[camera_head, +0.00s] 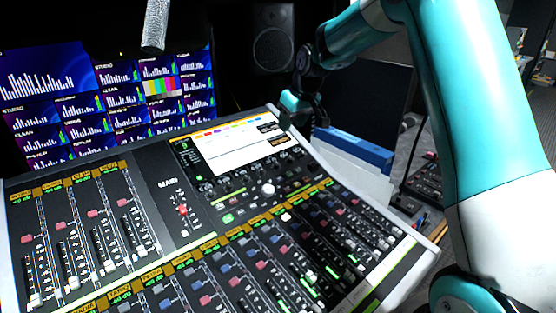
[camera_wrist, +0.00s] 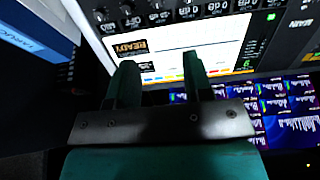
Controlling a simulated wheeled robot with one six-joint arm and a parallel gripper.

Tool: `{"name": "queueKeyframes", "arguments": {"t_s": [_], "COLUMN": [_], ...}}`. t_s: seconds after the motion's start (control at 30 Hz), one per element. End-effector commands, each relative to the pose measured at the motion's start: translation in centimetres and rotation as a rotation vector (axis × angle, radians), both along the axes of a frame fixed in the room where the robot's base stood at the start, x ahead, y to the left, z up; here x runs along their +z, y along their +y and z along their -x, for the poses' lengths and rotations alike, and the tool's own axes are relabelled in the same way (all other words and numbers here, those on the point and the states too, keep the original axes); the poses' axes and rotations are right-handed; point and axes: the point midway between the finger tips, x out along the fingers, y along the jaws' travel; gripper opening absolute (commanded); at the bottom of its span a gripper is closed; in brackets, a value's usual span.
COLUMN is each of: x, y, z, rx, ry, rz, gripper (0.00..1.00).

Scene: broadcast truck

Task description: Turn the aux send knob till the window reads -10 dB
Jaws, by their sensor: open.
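A row of small dark knobs (camera_head: 225,183) runs below the console's screen; a larger white knob (camera_head: 268,188) sits beneath it. In the wrist view, the dark knobs (camera_wrist: 157,5) show at the top edge, with small dark windows (camera_wrist: 190,12) beside them that seem to read 0 dB. I cannot tell which is the aux send knob. My gripper (camera_wrist: 160,70) is open and empty, its two green fingers apart over the white screen (camera_wrist: 180,55). In the head view, my gripper (camera_head: 307,112) is at the screen's upper right corner, apart from the knobs; its fingertips are hard to make out.
The mixing console (camera_head: 170,255) carries rows of faders. A wall of monitors (camera_head: 110,95) stands behind it, with a grey microphone (camera_head: 155,25) hanging above. A blue-topped box (camera_head: 355,150) stands at the console's right, close to my arm. A speaker (camera_head: 272,48) is behind.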

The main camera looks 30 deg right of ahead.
Motion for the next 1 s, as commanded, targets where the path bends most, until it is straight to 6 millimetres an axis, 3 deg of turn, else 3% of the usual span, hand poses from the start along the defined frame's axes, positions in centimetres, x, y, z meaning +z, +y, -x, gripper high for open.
{"name": "queueKeyframes", "arguments": {"t_s": [0.27,0.7,1.0], "x": [-3.5,-12.6,-15.8], "y": [-0.3,0.5,0.7], "z": [-1.7,-5.3,-6.7], "rx": [-0.007,-0.006,-0.007], "ry": [0.001,0.000,-0.003], "rz": [0.003,0.003,0.003], "gripper": [0.46,0.46,0.46]}}
